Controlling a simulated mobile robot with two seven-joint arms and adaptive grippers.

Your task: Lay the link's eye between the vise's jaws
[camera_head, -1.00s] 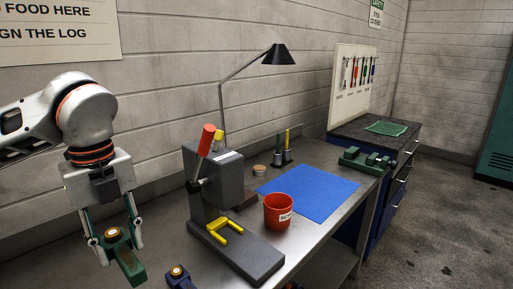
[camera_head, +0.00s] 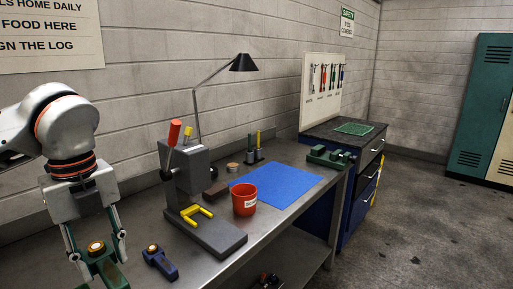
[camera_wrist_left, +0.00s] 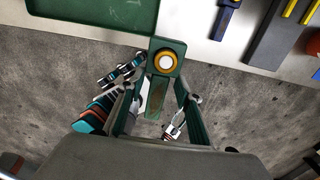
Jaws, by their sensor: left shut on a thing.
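My left gripper (camera_head: 94,246) is shut on a green link (camera_head: 110,273) at the lower left of the head view. The link's eye, with a brass-and-white bushing, faces up. In the left wrist view the link (camera_wrist_left: 157,98) lies between the fingers (camera_wrist_left: 158,102), its eye toward the top. The green vise (camera_head: 330,157) stands at the far right end of the bench, well away from the gripper. Its jaw gap is too small to make out. My right gripper is not in view.
A blue link (camera_head: 161,262) lies on the steel bench (camera_head: 213,272) near the grey press (camera_head: 188,185) with its red-handled lever. A red cup (camera_head: 244,204) stands beside the blue mat (camera_head: 286,184). A lamp (camera_head: 243,63) rises behind. Open floor lies right of the bench.

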